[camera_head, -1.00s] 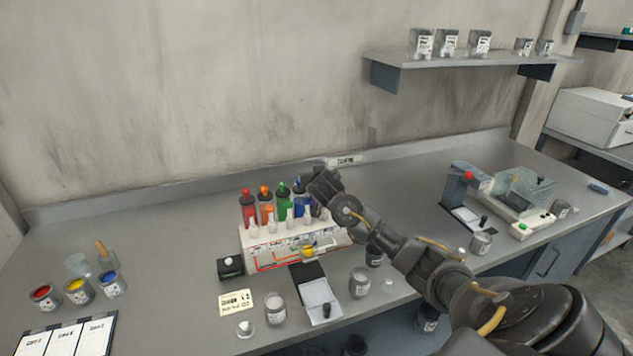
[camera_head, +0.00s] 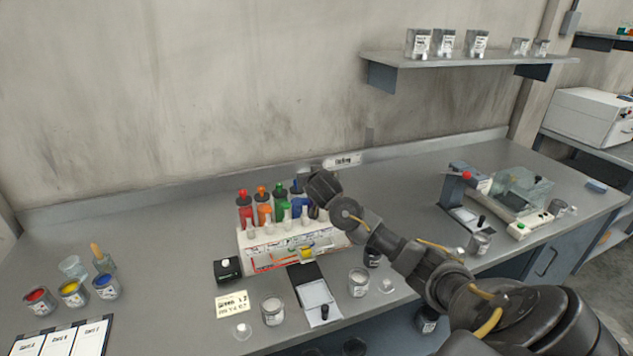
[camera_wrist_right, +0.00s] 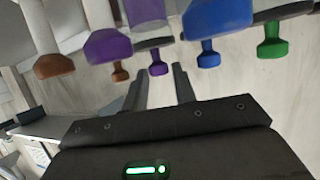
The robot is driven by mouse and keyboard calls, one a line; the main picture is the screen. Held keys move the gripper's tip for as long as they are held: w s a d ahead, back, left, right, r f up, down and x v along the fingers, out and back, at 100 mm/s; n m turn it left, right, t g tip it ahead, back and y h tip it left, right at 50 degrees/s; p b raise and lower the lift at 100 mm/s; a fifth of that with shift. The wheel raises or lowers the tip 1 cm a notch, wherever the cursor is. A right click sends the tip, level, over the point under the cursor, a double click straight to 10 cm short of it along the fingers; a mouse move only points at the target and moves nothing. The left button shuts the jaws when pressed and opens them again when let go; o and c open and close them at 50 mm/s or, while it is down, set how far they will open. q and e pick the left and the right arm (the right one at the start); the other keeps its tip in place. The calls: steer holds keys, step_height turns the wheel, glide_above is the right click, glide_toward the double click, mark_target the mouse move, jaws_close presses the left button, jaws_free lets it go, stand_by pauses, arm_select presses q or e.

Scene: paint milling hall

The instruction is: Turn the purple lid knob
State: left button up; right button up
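The purple lid knob (camera_wrist_right: 158,68) shows in the right wrist view, which looks upside down, on a part-clear canister (camera_wrist_right: 153,30). My right gripper (camera_wrist_right: 159,78) is open, with one finger toward each side of the knob. The fingertips overlap the knob's edge in the picture; I cannot tell whether they touch it. In the head view my right gripper (camera_head: 318,180) is over the right end of the canister row and hides the purple knob. The dark purple canister (camera_head: 314,213) shows partly below it. My left gripper is not in view.
A blue knob (camera_wrist_right: 208,57) is close beside the purple one, with a green knob (camera_wrist_right: 270,48) beyond and a brown knob (camera_wrist_right: 120,73) on the other side. The white dispenser (camera_head: 262,252) stands on the grey bench. Jars and a scale (camera_head: 315,298) are in front.

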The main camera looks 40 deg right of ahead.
steer(key=b+v, duration=0.3)
steer(key=v, duration=0.5)
steer(key=shift+s+a+r, duration=0.15)
steer(key=shift+s+a, duration=0.05)
steer(key=shift+s, duration=0.1)
